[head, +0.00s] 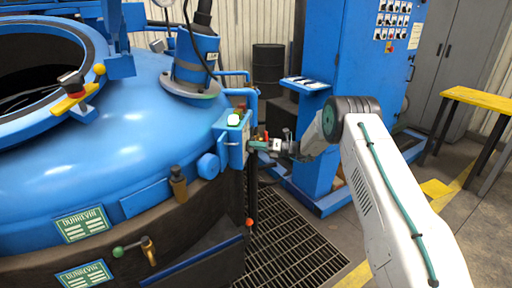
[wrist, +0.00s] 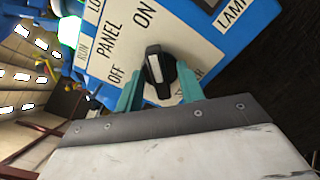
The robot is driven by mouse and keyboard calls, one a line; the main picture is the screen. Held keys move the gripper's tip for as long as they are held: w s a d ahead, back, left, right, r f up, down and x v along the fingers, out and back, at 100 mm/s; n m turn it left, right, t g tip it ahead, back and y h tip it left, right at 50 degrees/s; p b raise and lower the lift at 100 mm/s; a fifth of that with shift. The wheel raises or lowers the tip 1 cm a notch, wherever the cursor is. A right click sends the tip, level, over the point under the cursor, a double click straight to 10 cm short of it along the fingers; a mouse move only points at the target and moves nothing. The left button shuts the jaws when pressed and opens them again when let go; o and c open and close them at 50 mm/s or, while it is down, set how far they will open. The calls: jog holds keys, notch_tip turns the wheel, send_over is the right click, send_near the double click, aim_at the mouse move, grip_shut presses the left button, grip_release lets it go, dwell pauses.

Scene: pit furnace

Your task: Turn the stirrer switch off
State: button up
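The stirrer switch is a black knob (wrist: 157,72) with a white pointer line on a white label plate (wrist: 100,45). "ON" is printed above it and "OFF" to its left. The pointer line runs nearly upright, its upper end towards "ON". The name below the knob is partly hidden. My gripper (wrist: 160,78) has its teal fingers apart, one on each side of the knob; I see no clear grip on it. In the head view my gripper (head: 273,146) is at the blue control box (head: 233,143) on the vessel's side, and the knob cannot be made out there.
A green lamp (head: 234,119) glows on top of the box and shows in the wrist view (wrist: 68,31). The blue vessel (head: 120,120) fills the left. A blue cabinet (head: 362,80) stands behind my arm. Floor grating (head: 290,240) lies below.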

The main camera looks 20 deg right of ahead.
jog(key=shift+a, duration=0.15)
grip_shut()
jog(key=shift+n, duration=0.3)
jog(key=shift+s+a+n, duration=0.1)
jog(key=shift+n, duration=4.2)
jog(key=shift+s+n, duration=0.1)
jog(key=shift+n, duration=4.2)
